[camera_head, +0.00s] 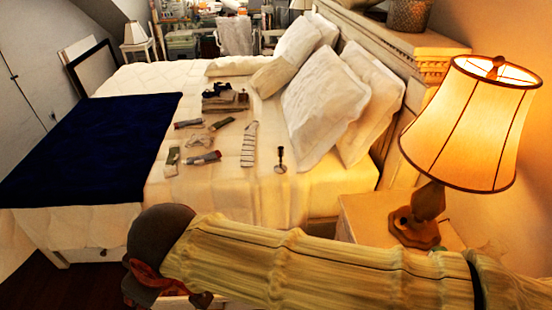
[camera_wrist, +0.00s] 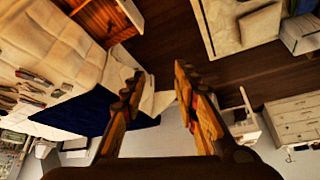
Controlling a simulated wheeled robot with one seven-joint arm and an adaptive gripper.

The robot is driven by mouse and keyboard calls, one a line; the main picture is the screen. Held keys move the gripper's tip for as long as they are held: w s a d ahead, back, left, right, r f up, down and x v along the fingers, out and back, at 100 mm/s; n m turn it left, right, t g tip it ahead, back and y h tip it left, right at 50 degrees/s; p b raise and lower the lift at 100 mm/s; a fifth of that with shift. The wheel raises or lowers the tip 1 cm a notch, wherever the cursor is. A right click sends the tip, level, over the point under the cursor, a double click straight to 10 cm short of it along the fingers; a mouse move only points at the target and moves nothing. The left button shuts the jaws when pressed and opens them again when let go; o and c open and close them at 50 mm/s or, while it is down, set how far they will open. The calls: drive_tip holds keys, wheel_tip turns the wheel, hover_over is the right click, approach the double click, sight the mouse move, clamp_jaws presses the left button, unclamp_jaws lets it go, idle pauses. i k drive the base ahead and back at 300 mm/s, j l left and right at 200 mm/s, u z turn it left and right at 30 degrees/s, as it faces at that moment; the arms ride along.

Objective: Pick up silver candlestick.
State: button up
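The silver candlestick (camera_head: 280,160) is a small dark metallic piece standing upright on the cream bedspread, near the bed's right side and below the pillows. My gripper (camera_wrist: 158,72) is open and empty in the wrist view, its two orange-brown fingers spread apart. In the head view my gripper (camera_head: 150,283) shows only partly at the lower left end of my arm, in front of the bed's near side and well away from the candlestick. I cannot make out the candlestick in the wrist view.
Several small folded or rolled clothes (camera_head: 204,158) and a striped sock (camera_head: 249,144) lie left of the candlestick. A dark blue blanket (camera_head: 85,150) covers the bed's left part. Pillows (camera_head: 325,105) stand behind. A lit lamp (camera_head: 470,125) is on the nightstand (camera_head: 365,212) at right.

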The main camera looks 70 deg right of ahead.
sight(279, 169)
drive_tip(key=z, duration=2.3)
drive_tip(key=i+j+z, duration=0.15)
drive_tip(key=i+j, duration=0.3)
drive_tip(key=z, duration=1.4)
drive_tip(key=i+j, duration=0.05)
drive_tip(key=j, duration=0.05)
